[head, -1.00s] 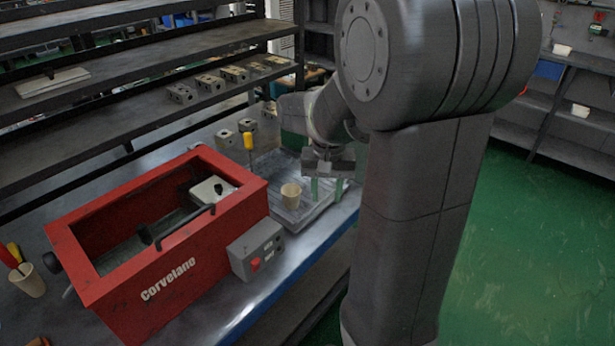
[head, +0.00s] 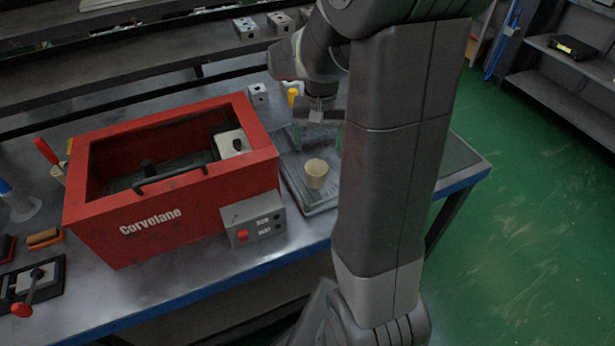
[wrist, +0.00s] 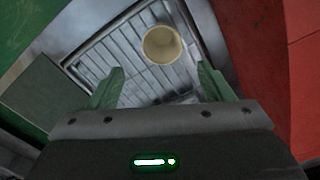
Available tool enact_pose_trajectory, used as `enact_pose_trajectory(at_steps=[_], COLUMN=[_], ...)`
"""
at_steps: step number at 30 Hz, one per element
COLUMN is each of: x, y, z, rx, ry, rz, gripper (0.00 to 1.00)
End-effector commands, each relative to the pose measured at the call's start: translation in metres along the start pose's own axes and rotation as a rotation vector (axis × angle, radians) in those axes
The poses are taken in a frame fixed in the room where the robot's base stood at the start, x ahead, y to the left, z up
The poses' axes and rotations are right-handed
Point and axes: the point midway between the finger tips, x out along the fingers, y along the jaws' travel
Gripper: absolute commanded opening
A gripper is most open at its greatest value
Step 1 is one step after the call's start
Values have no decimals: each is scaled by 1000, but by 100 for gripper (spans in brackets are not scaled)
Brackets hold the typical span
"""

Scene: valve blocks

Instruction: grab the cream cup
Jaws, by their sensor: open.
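The cream cup (head: 316,173) stands upright on a grey ribbed tray (head: 323,206) to the right of the red machine. In the wrist view the cup (wrist: 161,45) shows its open top, beyond the fingertips and a little right of the middle between them. My gripper (head: 318,137) is open and empty, with its green fingers pointing down just behind the cup in the head view. In the wrist view my gripper (wrist: 158,80) has its two green fingers wide apart, and the cup is not between them.
The red Corvelane machine (head: 170,215) stands left of the tray, with a grey control box (head: 253,221) at its front right. A yellow-handled tool (head: 292,96) and a metal block (head: 257,94) stand behind.

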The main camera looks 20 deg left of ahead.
Motion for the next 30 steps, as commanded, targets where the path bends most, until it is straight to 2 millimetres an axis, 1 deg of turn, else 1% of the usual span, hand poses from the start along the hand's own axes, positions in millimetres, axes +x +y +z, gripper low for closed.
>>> enact_pose_trajectory(at_steps=[1, 3, 6, 14, 21, 25, 30], x=[13, 26, 41, 60, 95, 104, 105], y=[0, 1, 0, 0, 0, 0, 0], z=[0, 1, 0, 2, 5, 4, 4], rx=[0, 0, 0, 0, 0, 0, 0], ry=[-6, -5, -3, -3, -3, -1, 0], rz=[2, 2, 2, 1, 1, 0, 0], gripper=[74, 74, 74, 74, 74, 74, 74])
